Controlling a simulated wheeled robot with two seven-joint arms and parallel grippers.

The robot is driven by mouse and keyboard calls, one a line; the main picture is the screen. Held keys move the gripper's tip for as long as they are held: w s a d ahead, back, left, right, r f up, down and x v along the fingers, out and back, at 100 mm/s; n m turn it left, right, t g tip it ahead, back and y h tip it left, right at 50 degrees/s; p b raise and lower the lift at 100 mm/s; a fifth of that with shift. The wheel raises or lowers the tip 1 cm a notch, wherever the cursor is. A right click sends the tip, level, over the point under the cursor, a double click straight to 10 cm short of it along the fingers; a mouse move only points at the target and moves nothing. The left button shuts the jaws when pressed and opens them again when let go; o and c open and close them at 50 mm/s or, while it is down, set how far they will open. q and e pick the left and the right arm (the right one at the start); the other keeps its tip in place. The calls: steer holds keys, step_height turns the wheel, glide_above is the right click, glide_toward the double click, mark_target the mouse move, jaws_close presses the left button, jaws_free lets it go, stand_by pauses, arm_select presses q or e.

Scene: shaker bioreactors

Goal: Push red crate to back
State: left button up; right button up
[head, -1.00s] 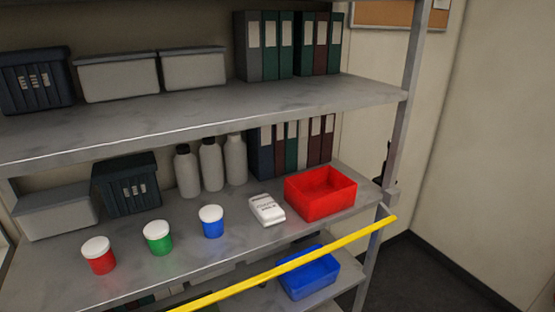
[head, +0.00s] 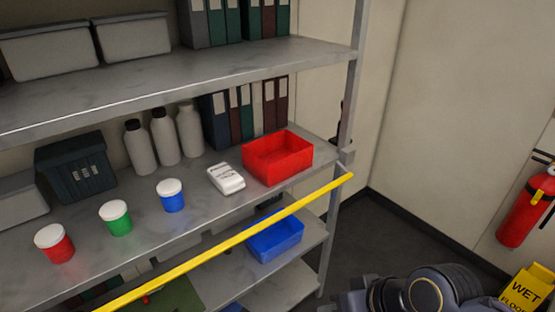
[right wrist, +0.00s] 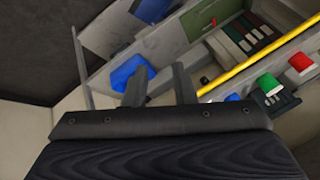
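The red crate (head: 278,158) is an open-topped box near the right end of the middle shelf (head: 215,208), in front of the binders. It cannot be made out in the right wrist view. My right gripper (right wrist: 160,80) shows in the right wrist view with two dark fingers apart and nothing between them. It is well away from the shelf. In the head view only part of my right arm (head: 430,292) shows at the bottom right, apart from the crate. My left gripper is not in view.
A yellow bar (head: 230,243) runs along the shelf front. A blue crate (head: 275,240) sits below. Several jars stand left. A fire extinguisher (head: 527,207) hangs right.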

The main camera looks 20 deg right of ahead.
stand_by(0.3)
steer(key=shift+w+a+r+m, duration=0.1)
steer(key=shift+a+m, duration=0.1)
steer(key=shift+m, duration=0.1)
steer(key=c, duration=0.4)
steer(key=w+a+r+m+y, duration=0.1)
steer(key=m, duration=0.1)
steer(key=w+a+m+y, duration=0.1)
steer(key=w+m+y, duration=0.1)
steer(key=w+a+r+m+g+y+p, duration=0.1)
steer(key=w+m, duration=0.1)
steer(key=shift+a+r+y, duration=0.25)
steer(key=shift+r+y, duration=0.05)
steer(key=shift+r, duration=0.05)
jaws_close()
steer(key=w+d+r+m+t+y, duration=0.1)
steer(key=w+r+m+t+y, duration=0.15)
steer(key=w+m, duration=0.5)
steer(key=m+t+h+p, duration=0.5)
steer(key=m+t, duration=0.5)
steer(key=m, duration=0.7)
glide_toward(294, 162)
steer(key=shift+n, duration=0.25)
steer(key=x, duration=0.5)
steer(key=shift+w+a+r, duration=0.1)
steer(key=shift+w+a, duration=0.05)
steer(key=shift+w, duration=0.05)
steer(key=shift+w+a, duration=0.25)
steer(key=shift+w, duration=0.4)
